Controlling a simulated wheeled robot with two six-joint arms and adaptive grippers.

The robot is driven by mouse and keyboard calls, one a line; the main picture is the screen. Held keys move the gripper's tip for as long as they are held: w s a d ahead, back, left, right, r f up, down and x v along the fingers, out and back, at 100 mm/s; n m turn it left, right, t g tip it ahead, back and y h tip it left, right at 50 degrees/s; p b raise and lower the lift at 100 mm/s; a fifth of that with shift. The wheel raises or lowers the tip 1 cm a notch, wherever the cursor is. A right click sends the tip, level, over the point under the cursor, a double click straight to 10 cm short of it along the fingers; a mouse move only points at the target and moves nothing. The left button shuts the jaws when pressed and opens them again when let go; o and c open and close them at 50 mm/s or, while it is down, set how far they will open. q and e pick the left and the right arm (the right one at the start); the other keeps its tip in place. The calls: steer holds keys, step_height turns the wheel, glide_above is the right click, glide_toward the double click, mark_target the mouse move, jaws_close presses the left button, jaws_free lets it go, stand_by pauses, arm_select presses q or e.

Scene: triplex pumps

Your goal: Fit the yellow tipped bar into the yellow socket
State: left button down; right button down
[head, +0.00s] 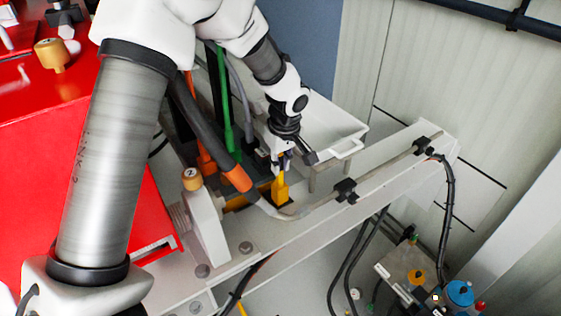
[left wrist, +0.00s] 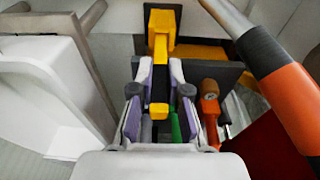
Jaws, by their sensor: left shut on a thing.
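My left gripper (head: 281,160) is at the end of my arm near the middle of the head view, pointing down. It is shut on the yellow tipped bar (head: 280,188), whose yellow end shows below the fingers. In the left wrist view the purple-padded fingers (left wrist: 160,90) close on the bar, and its wide yellow end (left wrist: 160,28) lies beyond them. A flat yellow part, perhaps the yellow socket (left wrist: 200,52), shows behind and beside the bar. Whether the tip is inside the socket or just above it, I cannot tell. My right gripper is not in view.
A thick dark hose with an orange end (head: 236,178) passes close left of the bar. Green (head: 228,150) and orange (head: 203,160) bars stand beyond it. A white tray (head: 335,128) lies right of the gripper. A pale beam (head: 390,165) with a clamped pipe runs right.

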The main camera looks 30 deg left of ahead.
arm_select(q)
steer(key=c, duration=1.2)
jaws_free()
steer(key=shift+o, duration=0.2)
steer(key=shift+r+p, duration=0.15)
steer(key=shift+p, duration=0.15)
steer(key=shift+r, duration=0.3)
step_height(320, 180, up, 11)
steer(key=d+b, duration=0.1)
steer(key=b, duration=0.1)
steer(key=shift+s+d+b, duration=0.25)
steer(key=shift+s+b, duration=0.15)
steer(key=shift+s, duration=0.05)
steer(key=shift+s, duration=0.1)
